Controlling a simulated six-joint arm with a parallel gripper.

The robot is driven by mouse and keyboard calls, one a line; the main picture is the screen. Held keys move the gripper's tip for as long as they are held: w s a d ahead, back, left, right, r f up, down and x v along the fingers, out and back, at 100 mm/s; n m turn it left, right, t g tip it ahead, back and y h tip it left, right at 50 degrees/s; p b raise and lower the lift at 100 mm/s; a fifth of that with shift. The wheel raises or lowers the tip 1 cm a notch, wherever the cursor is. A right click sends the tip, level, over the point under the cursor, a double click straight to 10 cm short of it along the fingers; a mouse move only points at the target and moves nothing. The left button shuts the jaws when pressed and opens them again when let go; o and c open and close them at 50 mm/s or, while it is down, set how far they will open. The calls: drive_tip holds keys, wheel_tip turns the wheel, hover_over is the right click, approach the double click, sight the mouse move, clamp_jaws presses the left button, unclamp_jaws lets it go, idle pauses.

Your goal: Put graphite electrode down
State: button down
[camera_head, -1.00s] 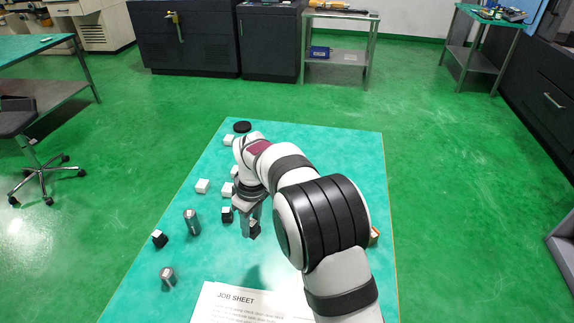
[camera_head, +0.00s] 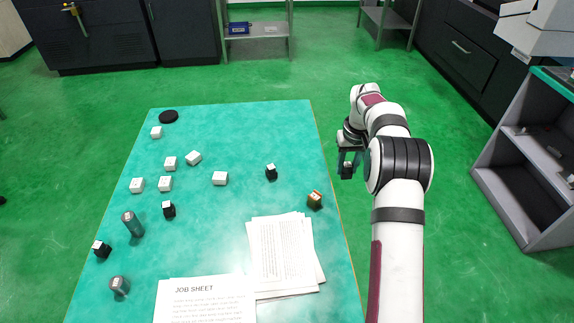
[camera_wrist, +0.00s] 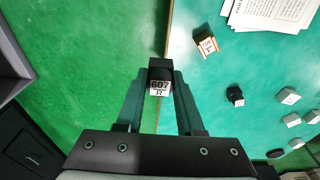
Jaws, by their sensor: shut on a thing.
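My gripper (camera_head: 347,166) is shut on a small black block, the graphite electrode (camera_wrist: 160,72), which has a white label face reading "607 R" in the wrist view. In the head view the gripper hangs past the right edge of the teal table (camera_head: 225,130), over the green floor. In the wrist view the electrode sits between both fingertips and overlaps the table edge in the picture. Other black, white-topped blocks stand on the table: one at the right (camera_head: 271,172), one in the middle (camera_head: 168,209), one at the left (camera_head: 101,249).
A copper-coloured block (camera_head: 314,200) stands near the table's right edge. Several white blocks (camera_head: 220,178), two grey cylinders (camera_head: 132,224), a black disc (camera_head: 169,117), a paper stack (camera_head: 282,255) and a job sheet (camera_head: 205,300) lie on the table. A grey shelf unit (camera_head: 525,185) stands right.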

hover_over(311, 186)
wheel_tip(311, 186, down, 6)
drive_tip(key=shift+s, duration=0.15)
drive_tip(key=shift+f, duration=1.9)
drive_tip(key=shift+f, duration=0.1)
drive_tip(key=c, duration=0.5)
unclamp_jaws()
drive_tip(key=shift+c, duration=0.2)
